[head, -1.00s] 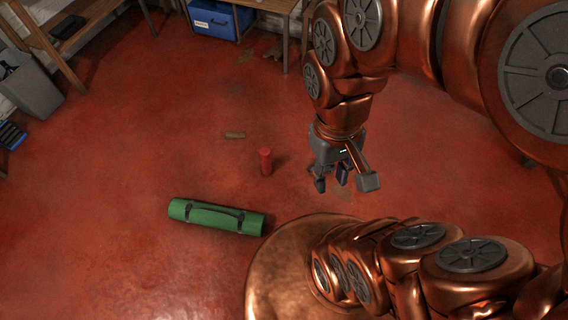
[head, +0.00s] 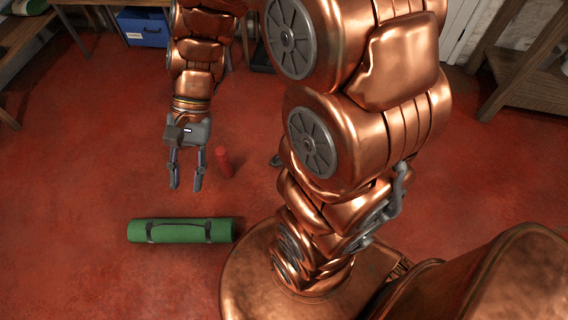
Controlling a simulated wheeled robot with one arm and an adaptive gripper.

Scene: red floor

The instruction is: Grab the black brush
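I cannot pick out the black brush for certain. A small dark grey object (head: 275,160) shows at the left edge of my arm, mostly hidden by it; I cannot tell whether it is the brush or a part of me. My gripper (head: 186,187) hangs pointing down, left of the middle of the head view. Its two fingers are apart with nothing between them. It is above the red floor, left of a red cylinder and beyond a green rolled mat.
The red cylinder (head: 223,162) stands upright on the floor. The green rolled mat (head: 180,231) with dark straps lies nearer to me. A blue box (head: 143,29) stands at the back under a table. Wooden shelving (head: 530,85) is at the right. Open floor lies at the left.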

